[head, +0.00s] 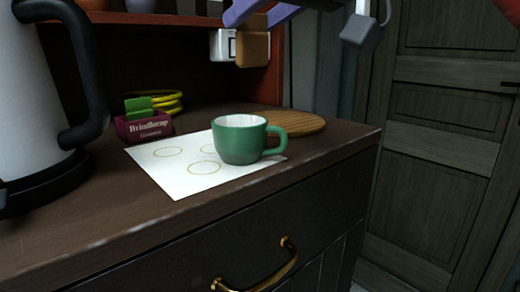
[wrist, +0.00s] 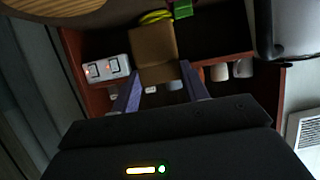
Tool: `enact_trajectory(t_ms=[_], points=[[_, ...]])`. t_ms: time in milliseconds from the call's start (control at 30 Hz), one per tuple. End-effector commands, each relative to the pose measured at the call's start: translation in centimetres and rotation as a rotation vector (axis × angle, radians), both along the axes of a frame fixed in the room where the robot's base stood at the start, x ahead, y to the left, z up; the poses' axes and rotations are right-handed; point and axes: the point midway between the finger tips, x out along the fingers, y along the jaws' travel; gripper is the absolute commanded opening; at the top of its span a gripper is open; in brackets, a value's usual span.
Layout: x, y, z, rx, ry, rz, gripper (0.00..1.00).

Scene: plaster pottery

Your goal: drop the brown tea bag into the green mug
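The brown tea bag (head: 254,49) is in my gripper (head: 256,17), high above the counter in the head view. In the wrist view the tea bag (wrist: 153,50) sits between the tips of the purple fingers of my gripper (wrist: 161,72). The fingers appear closed on its sides. The green mug (head: 239,141) stands upright on a white sheet on the counter, handle to the right. Its pale inside shows and looks empty. The tea bag is above and behind the mug in the head view, apart from it. The mug is not seen in the wrist view.
A kettle (head: 38,92) stands at the left. A round wooden board (head: 303,122) lies behind the mug. A white switch panel (wrist: 106,71) is beside the tea bag.

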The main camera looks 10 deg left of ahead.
Motion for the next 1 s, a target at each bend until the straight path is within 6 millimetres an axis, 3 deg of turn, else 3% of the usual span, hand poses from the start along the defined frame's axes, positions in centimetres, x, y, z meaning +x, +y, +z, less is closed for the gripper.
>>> enact_trajectory(t_ms=[33, 200, 533, 733, 1000], points=[[0.0, 0.0, -1.4, -0.001, 0.001, 0.0, 0.41], [0.0, 0.0, -2.9, 0.0, 0.001, -0.001, 0.41], [0.0, 0.0, -3.0, 0.0, 0.001, -0.001, 0.41], [0.0, 0.0, -3.0, 0.0, 0.001, 0.0, 0.69], [0.0, 0.0, -2.9, 0.0, 0.0, -0.001, 0.7]])
